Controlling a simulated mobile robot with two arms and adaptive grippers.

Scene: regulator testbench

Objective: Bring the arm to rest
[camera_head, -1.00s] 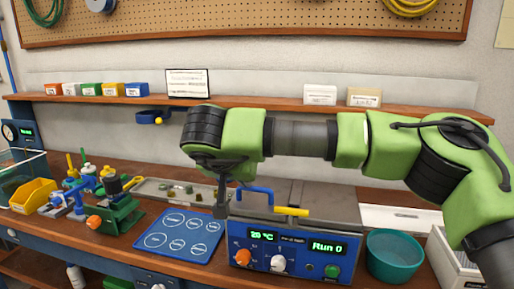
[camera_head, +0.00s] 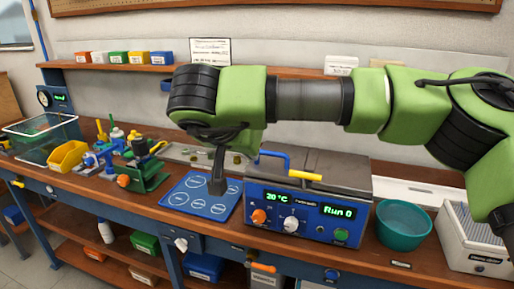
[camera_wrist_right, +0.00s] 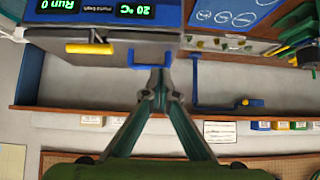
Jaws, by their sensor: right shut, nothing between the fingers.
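My right arm comes in from the right in the head view and reaches across above the bench. Its gripper (camera_head: 217,185) points down in front of the right part of the blue mat, close to the left side of the blue bath unit (camera_head: 305,213). In the right wrist view the two fingers meet at their tips (camera_wrist_right: 161,80), shut and empty. Whether the tips touch anything below is hard to tell. The unit reads 20 °C and Run 0. My left gripper is not in view.
A blue mat (camera_head: 185,201) with marked circles lies left of the unit. A green stand (camera_head: 146,178) and yellow bin (camera_head: 68,156) are farther left. A teal bowl (camera_head: 403,225) and white box (camera_head: 470,242) stand right. A shelf (camera_head: 120,67) runs behind.

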